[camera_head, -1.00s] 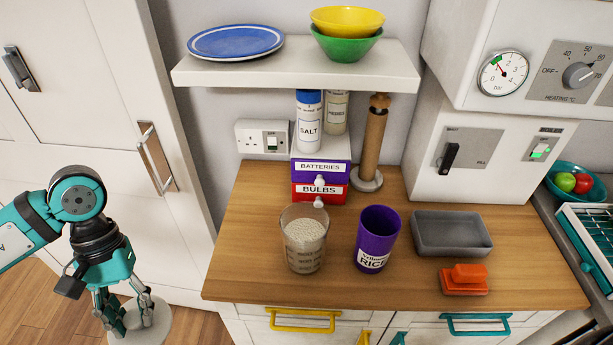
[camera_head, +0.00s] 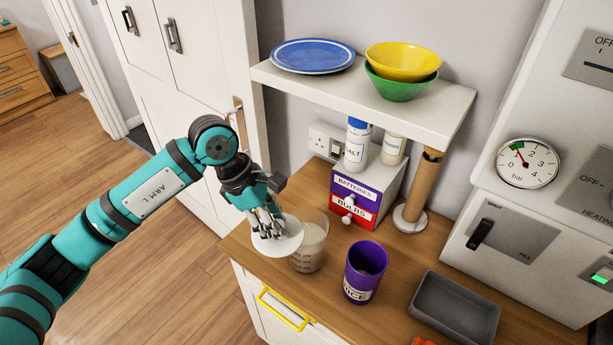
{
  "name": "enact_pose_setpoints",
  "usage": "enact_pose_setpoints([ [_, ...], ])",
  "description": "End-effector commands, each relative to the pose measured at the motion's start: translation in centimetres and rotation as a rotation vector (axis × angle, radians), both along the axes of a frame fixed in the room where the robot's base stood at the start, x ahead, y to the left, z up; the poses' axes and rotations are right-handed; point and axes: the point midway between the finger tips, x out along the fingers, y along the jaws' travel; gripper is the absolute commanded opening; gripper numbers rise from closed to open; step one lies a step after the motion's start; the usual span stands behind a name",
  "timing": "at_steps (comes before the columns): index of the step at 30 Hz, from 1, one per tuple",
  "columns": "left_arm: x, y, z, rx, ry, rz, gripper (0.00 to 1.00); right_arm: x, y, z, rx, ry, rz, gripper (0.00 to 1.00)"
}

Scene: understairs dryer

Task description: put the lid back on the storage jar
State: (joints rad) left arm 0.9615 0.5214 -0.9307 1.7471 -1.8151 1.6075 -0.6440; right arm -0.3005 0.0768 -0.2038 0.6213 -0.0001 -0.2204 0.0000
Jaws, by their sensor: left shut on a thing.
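My left gripper (camera_head: 267,222) comes in from the left, pointing down, shut on a round white lid (camera_head: 280,244). The lid is at the worktop's front left edge and overlaps the left side of a clear container (camera_head: 311,248) in the picture. I cannot tell whether they touch. The clear container stands upright with pale grains inside and marks on its wall. To its right stands an open purple jar (camera_head: 362,277) with a white label that read "RICE" in the earlier view. Both have no lid on. My right gripper is not in view.
Behind stand a drawer box (camera_head: 357,199) marked BATTERIES and BULBS, and a wooden roll holder (camera_head: 421,190). A shelf (camera_head: 330,85) with a blue plate and bowls overhangs them. A grey tray (camera_head: 456,306) is at right. Bare wood lies between the purple jar and the tray.

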Motion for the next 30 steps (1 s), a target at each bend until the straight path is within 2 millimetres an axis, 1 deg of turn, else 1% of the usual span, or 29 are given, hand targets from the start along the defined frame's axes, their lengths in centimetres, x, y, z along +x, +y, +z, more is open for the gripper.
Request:
enact_pose_setpoints([
  [1, 0.6, -1.3, 1.3, -0.005, -0.001, 0.109, 0.01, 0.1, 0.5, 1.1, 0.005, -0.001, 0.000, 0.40],
  [3, 1.6, -2.7, 2.3, -0.006, -0.001, 0.277, 0.01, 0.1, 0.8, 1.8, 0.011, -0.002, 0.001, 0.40],
  [6, 2.8, -4.3, 3.4, -0.004, 0.000, 0.484, 0.01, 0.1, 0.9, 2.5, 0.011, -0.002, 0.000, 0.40],
  [9, 3.7, -5.2, 4.1, -0.001, 0.001, 0.635, 0.01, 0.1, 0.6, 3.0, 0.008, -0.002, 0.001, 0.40],
  [12, 4.2, -5.7, 4.5, 0.001, 0.002, 0.725, 0.01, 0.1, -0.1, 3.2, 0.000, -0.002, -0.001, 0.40],
  [16, 4.4, -5.9, 4.4, 0.002, 0.003, 0.768, 0.01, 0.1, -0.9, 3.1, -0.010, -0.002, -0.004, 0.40],
  [20, 4.4, -5.9, 3.8, 0.002, 0.004, 0.770, 0.01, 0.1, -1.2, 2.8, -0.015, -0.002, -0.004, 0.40],
  [23, 4.4, -5.9, 3.1, 0.002, 0.004, 0.769, 0.01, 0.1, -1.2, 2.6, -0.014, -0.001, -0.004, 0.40],
  [30, 4.3, -5.8, 0.9, 0.003, 0.005, 0.768, 0.01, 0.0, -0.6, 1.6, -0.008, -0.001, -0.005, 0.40],
])
